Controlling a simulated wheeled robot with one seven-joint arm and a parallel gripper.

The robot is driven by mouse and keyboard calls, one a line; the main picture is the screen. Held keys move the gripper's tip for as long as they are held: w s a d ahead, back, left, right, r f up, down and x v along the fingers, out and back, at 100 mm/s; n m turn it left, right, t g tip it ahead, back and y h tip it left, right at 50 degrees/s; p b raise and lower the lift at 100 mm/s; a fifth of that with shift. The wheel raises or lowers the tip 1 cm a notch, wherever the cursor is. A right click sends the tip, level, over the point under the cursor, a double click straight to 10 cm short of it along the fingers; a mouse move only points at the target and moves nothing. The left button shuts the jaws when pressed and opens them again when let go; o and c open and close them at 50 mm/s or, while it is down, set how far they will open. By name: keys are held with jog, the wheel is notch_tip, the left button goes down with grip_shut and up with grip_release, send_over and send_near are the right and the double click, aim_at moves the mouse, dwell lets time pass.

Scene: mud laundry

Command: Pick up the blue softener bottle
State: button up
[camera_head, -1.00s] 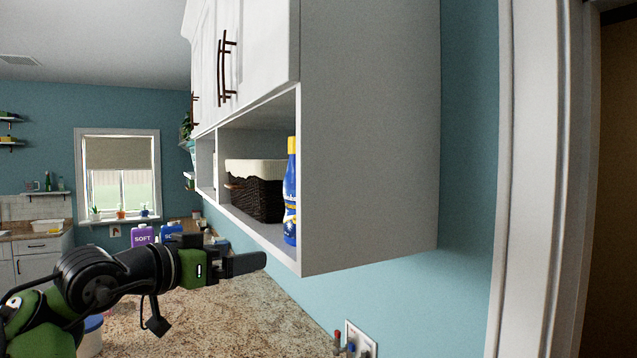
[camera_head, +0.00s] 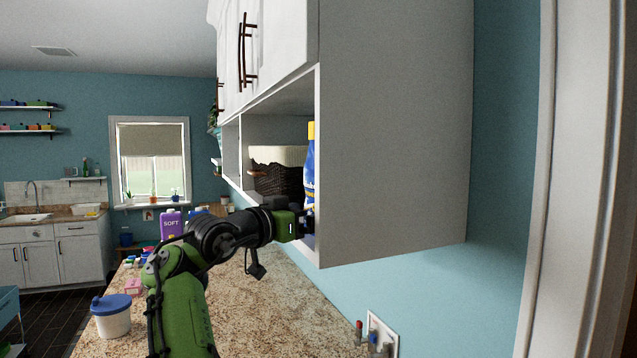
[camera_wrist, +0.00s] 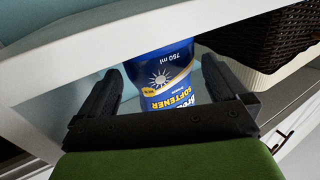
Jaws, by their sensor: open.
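The blue softener bottle (camera_head: 311,175) with a yellow cap stands in the open cubby under the white cabinet, at its near end. In the wrist view the bottle (camera_wrist: 163,82) appears upside down, with "SOFTENER" and a sun on its label. My gripper (camera_head: 306,222) is at the cubby's opening, in front of the bottle's lower part. In the wrist view my gripper (camera_wrist: 160,72) is open, with one finger on each side of the bottle. I cannot tell whether either finger touches it. The cabinet side panel partly hides the bottle in the head view.
A dark wicker basket (camera_head: 277,180) with a cream liner sits beside the bottle in the cubby. The cabinet side panel (camera_head: 390,140) is close on the right. A purple bottle (camera_head: 171,224) and a blue-lidded tub (camera_head: 111,316) stand on the granite counter (camera_head: 275,310) below.

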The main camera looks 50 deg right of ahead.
jog(key=shift+d, duration=1.15)
jog(key=shift+a, duration=0.4)
jog(key=c, duration=0.3)
jog(key=shift+s+d, duration=0.1)
jog(key=c, duration=1.2)
jog(key=shift+o, duration=0.2)
jog(key=shift+r, duration=0.15)
